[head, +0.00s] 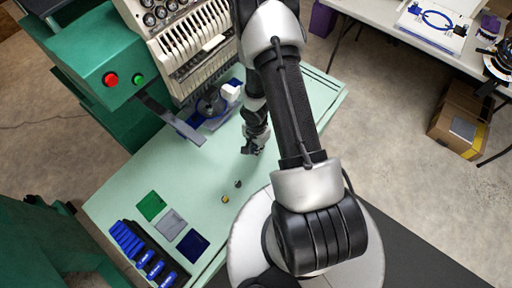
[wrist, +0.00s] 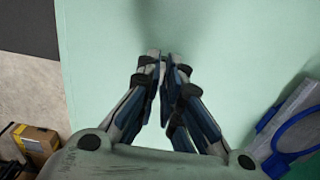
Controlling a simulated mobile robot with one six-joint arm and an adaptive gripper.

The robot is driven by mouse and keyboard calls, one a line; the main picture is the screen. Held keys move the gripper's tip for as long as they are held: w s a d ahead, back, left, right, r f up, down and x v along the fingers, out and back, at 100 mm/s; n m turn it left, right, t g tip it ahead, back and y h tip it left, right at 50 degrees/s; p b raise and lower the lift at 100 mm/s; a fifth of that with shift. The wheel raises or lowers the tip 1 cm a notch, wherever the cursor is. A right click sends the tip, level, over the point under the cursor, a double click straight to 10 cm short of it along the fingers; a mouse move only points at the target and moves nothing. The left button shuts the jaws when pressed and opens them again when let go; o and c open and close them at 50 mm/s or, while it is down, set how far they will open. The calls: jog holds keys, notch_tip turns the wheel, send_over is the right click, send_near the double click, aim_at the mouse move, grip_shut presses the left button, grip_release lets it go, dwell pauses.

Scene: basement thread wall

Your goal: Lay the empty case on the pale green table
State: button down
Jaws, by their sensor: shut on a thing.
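The pale green table (head: 185,182) runs below the embroidery machine in the head view, and its bare top (wrist: 240,40) fills most of the wrist view. My gripper (head: 250,150) is low over the middle of the table, and its fingers point down. In the wrist view my gripper (wrist: 160,62) has its fingertips drawn together on a small greyish thing, apparently the empty case (wrist: 154,53). The fingers hide most of it. I cannot tell whether it touches the table. A small gold piece (head: 225,199) and a small dark piece (head: 238,184) lie on the table nearer me.
Green, grey and navy swatches (head: 172,224) and a dark tray (head: 150,245) of blue pieces lie at the lower left. The machine (head: 190,45) stands behind. A blue hoop (wrist: 297,132) is at right in the wrist view. A cardboard box (head: 460,120) stands on the floor.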

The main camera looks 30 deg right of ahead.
jog(key=c, duration=1.8)
grip_release()
jog(key=shift+o, duration=0.2)
notch_tip(320, 180, up, 40)
jog(key=w+a+n+t+h+p, duration=0.1)
jog(key=w+n+t+h+p, duration=0.15)
jog(key=n+p, duration=0.65)
jog(key=s+a+r+n+t+y+p, duration=0.1)
jog(key=s+a+r+n, duration=0.1)
jog(key=s+a+r, duration=0.3)
jog(key=s+a+r+n+t+y+p, duration=0.1)
jog(key=s+a+r+n+p, duration=0.1)
jog(key=s+r, duration=0.8)
jog(key=a+r+n, duration=0.1)
jog(key=a, duration=0.1)
jog(key=shift+s+a, duration=0.35)
jog(key=shift+a, duration=0.05)
